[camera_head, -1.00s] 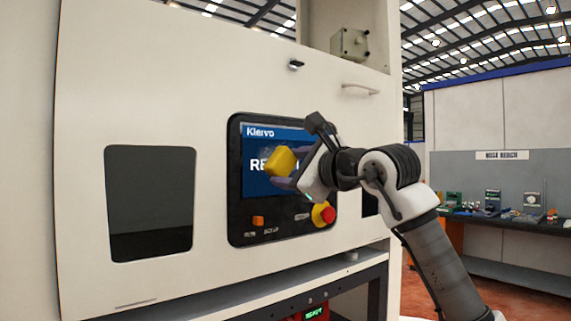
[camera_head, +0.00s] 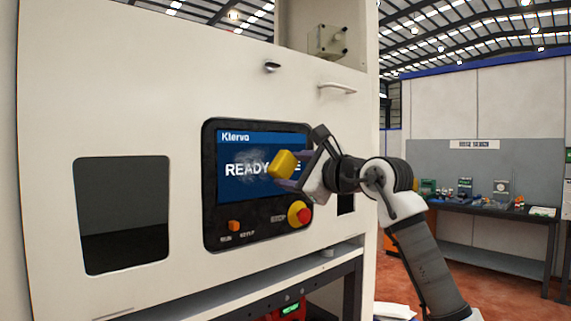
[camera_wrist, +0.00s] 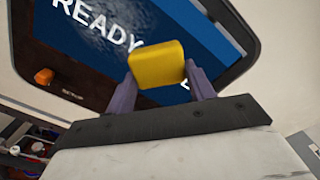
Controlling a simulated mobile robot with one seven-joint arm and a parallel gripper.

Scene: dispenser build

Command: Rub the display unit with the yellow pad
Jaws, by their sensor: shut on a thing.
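The display unit (camera_head: 236,190) is a dark-framed panel with a blue screen on the front of a white machine. Its screen reads "Klervo" and "READY", and the end of the text is hidden behind the pad and my gripper. A greyish smudge shows on the screen around the word. My gripper (camera_head: 290,168) is shut on the yellow pad (camera_head: 283,164), in front of the right part of the screen. In the wrist view the pad (camera_wrist: 157,64) sits between the two purple fingers, with the screen (camera_wrist: 105,40) behind it. I cannot tell whether the pad touches the screen.
A red-and-yellow stop button (camera_head: 299,213) and an orange switch (camera_head: 234,225) sit below the screen. A handle (camera_head: 337,87) sticks out above right. A dark window (camera_head: 122,215) lies to the left. A workbench (camera_head: 490,207) stands at the back right.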

